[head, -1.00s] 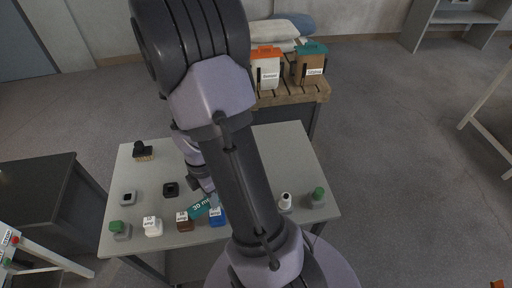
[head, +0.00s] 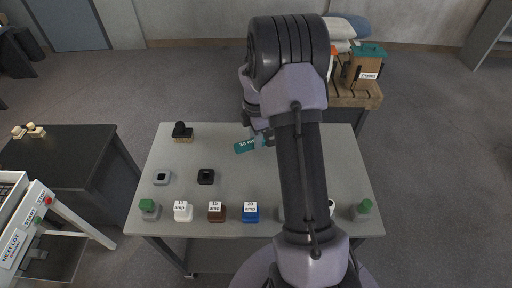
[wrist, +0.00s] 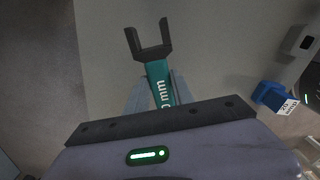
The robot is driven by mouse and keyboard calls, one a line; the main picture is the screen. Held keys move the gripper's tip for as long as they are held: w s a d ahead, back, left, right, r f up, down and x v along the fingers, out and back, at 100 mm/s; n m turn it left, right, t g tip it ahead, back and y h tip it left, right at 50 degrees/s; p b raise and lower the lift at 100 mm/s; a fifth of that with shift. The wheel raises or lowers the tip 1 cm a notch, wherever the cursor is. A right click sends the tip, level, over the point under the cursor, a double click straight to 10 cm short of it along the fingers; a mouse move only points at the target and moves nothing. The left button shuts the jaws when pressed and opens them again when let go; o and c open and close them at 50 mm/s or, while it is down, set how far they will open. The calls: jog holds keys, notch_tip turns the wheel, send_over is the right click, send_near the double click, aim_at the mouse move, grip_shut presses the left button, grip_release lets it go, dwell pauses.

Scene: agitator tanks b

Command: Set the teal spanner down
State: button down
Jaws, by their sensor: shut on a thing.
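The teal spanner (head: 244,146) has a dark open-ended jaw and white "mm" lettering. It also shows in the wrist view (wrist: 158,80), where its dark forked end points away from my gripper. My gripper (wrist: 155,92) is shut on its handle. In the head view my gripper (head: 263,138) is over the back middle part of the grey table (head: 220,140), partly hidden by my arm. I cannot tell whether the spanner touches the tabletop.
A black-handled brush (head: 182,133) stands at the back left. White, brown (head: 217,212) and blue (head: 251,212) labelled blocks line the front, between green-topped pieces (head: 149,208). Bare tabletop lies around the spanner.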

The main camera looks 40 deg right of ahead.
notch_tip(320, 180, down, 4)
jog(key=shift+r+b, duration=0.25)
jog(key=shift+b, duration=0.65)
jog(key=shift+f, duration=0.15)
jog(key=c, duration=1.1)
grip_release()
